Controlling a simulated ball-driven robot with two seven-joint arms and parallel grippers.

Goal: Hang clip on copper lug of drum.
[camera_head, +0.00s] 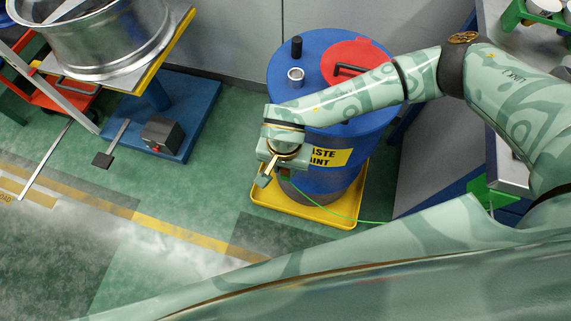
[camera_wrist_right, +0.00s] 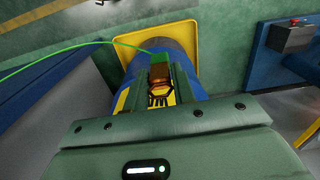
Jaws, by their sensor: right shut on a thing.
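The blue drum (camera_head: 335,185) stands upright with a red lid half (camera_head: 352,60) and a yellow label. It also shows behind the fingers in the wrist view (camera_wrist_right: 187,72). My right gripper (camera_head: 275,172) is at the drum's front-left side, in front of the label. In the wrist view, my right gripper (camera_wrist_right: 160,82) is shut on the clip (camera_wrist_right: 160,73), a copper-brown piece with a green end. A green cable (camera_wrist_right: 75,53) runs from the clip. I cannot make out the drum's copper lug. My left gripper is not in view.
The drum stands in a yellow tray (camera_head: 335,212). The green cable (camera_head: 345,216) trails right over the tray's edge. A wheel rim (camera_head: 95,40) sits on a stand with a blue base (camera_head: 190,110) at left. Open green floor lies between the stand and drum.

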